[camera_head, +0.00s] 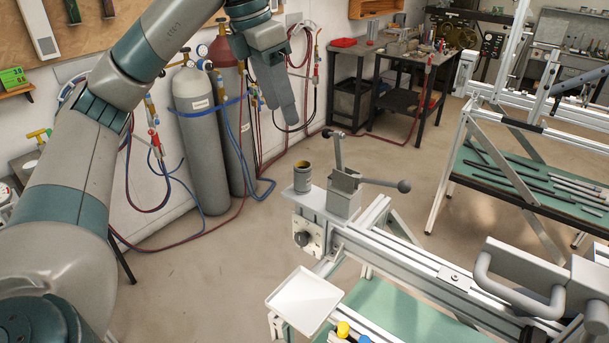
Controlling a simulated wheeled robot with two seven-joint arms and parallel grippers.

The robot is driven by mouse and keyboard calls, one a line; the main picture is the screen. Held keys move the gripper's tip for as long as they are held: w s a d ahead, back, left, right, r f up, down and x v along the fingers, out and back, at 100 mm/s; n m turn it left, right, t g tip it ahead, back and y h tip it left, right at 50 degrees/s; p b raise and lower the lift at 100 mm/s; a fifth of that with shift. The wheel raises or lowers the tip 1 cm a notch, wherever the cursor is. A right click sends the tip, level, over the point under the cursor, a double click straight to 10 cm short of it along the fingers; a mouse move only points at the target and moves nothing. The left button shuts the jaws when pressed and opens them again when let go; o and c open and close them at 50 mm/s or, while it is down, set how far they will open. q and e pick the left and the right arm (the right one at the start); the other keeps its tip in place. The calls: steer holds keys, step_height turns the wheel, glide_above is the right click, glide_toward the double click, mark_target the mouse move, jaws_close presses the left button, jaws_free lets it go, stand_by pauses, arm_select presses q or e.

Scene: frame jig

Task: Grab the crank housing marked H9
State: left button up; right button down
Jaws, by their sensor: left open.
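A grey metal block with a crank lever and a dark ball handle (345,193) stands on the near end of the aluminium frame jig (420,262). It may be the crank housing, but no H9 marking can be read. My left gripper (284,118) hangs pointing down in the upper middle, in front of the gas cylinders. It looks empty and is well apart from the block, up and to its left. It is seen edge-on, so the gap between its fingers is hidden. My right gripper is not in view.
A small open tin (302,178) stands beside the block. A white tray (304,301) sits at the jig's near side, with yellow and blue knobs close by. Gas cylinders (201,140) with hoses stand by the wall. A green-topped bench (480,172) holds rods. Open floor lies left of the jig.

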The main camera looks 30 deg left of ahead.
arm_select(q)
steer(key=shift+f, duration=0.5)
steer(key=p, duration=0.2)
glide_above(303, 168)
steer(key=s, duration=0.3)
steer(key=shift+s+d+f, duration=0.1)
steer(key=shift+d+f, duration=0.05)
steer(key=shift+f, duration=2.6)
steer(key=shift+d+f, duration=0.1)
steer(key=shift+f, duration=2.6)
steer(key=shift+p, duration=0.3)
steer(key=shift+w+f+p, duration=0.25)
steer(key=shift+f+p, duration=0.3)
steer(key=p+x, duration=0.1)
steer(key=x, duration=0.2)
steer(key=shift+w+r+p, duration=0.1)
steer(key=shift+w+p, duration=0.05)
steer(key=shift+p, duration=0.2)
steer(key=shift+w+f, duration=0.1)
steer(key=shift+f, duration=0.45)
